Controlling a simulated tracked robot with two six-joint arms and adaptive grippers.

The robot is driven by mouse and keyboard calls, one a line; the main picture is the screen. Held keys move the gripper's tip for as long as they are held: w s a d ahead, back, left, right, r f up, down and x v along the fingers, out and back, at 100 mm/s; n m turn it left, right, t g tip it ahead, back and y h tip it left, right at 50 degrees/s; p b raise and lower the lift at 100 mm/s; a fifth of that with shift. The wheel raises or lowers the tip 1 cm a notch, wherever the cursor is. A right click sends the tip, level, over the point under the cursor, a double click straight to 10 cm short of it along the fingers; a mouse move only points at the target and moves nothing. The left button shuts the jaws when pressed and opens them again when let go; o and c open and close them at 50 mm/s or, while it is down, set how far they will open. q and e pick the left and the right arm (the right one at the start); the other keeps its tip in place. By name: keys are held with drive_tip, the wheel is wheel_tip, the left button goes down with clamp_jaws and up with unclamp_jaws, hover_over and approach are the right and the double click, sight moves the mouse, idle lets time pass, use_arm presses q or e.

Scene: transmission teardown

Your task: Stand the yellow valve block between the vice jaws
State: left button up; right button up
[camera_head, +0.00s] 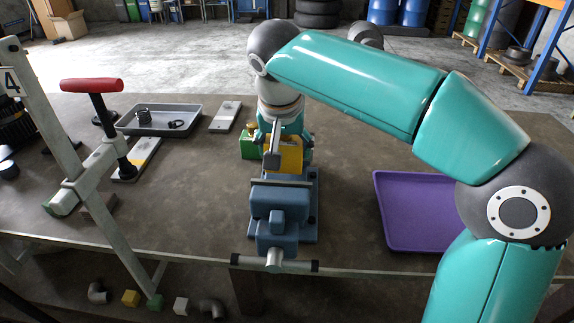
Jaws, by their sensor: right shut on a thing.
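The yellow valve block (290,157) is at the blue vice (281,200), just behind the vice's front jaw as I see it. My right gripper (287,148) reaches down from above and is shut on the yellow block. The vice's front jaw hides the block's lower part, so I cannot tell whether it touches the vice bed. A green block (249,147) stands just left of the yellow block. My left gripper is not in view.
A purple tray (425,241) lies to the right. A grey tray (190,122) with small dark parts is at the back left. A pale stand with a red handle (91,85) rises at the left.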

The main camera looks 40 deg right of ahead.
sight(285, 162)
drive_tip(key=shift+f, duration=1.9)
drive_tip(key=shift+f+b, duration=0.15)
drive_tip(key=shift+b, duration=0.2)
drive_tip(key=o, duration=1.8)
drive_tip(key=shift+s+r, duration=0.1)
drive_tip(key=shift+r, duration=0.2)
drive_tip(key=p+v, duration=0.1)
drive_tip(key=v, duration=1)
drive_tip(key=shift+s+a+r+p, duration=0.15)
drive_tip(key=shift+r+p, duration=0.1)
drive_tip(key=shift+p, duration=0.05)
